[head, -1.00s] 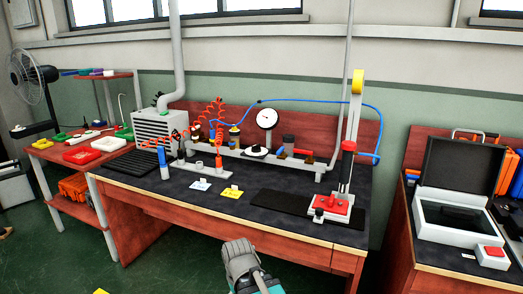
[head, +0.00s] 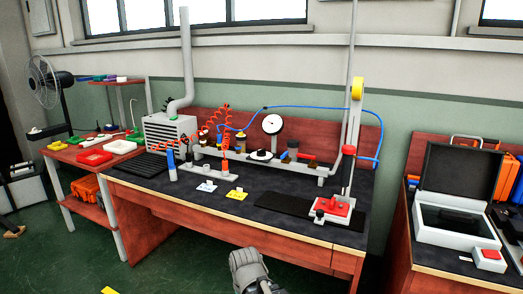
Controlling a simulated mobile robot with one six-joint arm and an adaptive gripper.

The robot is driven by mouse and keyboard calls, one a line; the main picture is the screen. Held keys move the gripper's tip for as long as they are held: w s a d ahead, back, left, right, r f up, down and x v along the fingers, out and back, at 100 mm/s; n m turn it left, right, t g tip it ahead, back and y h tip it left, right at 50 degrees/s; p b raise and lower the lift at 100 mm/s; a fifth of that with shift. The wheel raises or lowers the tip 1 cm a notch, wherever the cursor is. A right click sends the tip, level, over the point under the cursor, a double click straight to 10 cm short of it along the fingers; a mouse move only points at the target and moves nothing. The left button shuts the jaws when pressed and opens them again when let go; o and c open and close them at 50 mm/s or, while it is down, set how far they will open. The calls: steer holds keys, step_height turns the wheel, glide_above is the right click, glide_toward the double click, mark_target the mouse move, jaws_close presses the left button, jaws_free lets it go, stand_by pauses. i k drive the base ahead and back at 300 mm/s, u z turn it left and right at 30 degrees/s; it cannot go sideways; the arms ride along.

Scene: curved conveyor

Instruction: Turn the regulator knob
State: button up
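In the head view, a long workbench (head: 150,184) carries a grey pipe assembly with a white round gauge (head: 272,124) standing above it. Below the gauge is a black round part on a white disc (head: 261,155). To its right stands a dark-topped cylinder (head: 293,145). I cannot tell which of these small parts is the regulator knob. My gripper (head: 249,268) is a grey shape at the bottom edge, in front of the bench and below its top, well apart from the pipe assembly. Its fingers cannot be made out.
A press-like stand with a red base (head: 335,207) stands at the right of the bench. Red coiled and blue hoses loop over the pipes. The floor in front is clear.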

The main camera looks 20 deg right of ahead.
mark_target(262, 153)
steer(key=u, duration=0.4)
steer(key=i, duration=1.15)
steer(key=z, duration=0.25)
